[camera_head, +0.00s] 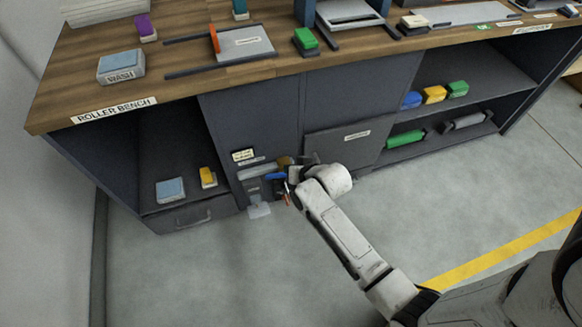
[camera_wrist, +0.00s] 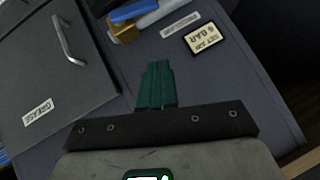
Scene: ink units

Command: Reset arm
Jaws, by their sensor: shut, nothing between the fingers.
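My gripper (camera_wrist: 156,68) shows in the wrist view with its two dark green fingers together and nothing between them. The fingers point at the dark grey cabinet front (camera_wrist: 185,75), below a brass fitting (camera_wrist: 124,31) and a blue part (camera_wrist: 133,10). I cannot tell the gap between fingertips and panel. In the head view my white arm (camera_head: 340,232) reaches from the lower right to the bench front. Its end is close to the blue part (camera_head: 275,176); the fingers cannot be made out there.
A sign (camera_wrist: 206,40) reading "SET AIR 6 BAR" is on the cabinet. A grey front labelled "GREASE" (camera_wrist: 85,88) has a metal handle (camera_wrist: 67,40). The wooden roller bench (camera_head: 180,98) is above, with blocks and trays. The grey floor (camera_head: 190,285) is clear at the lower left.

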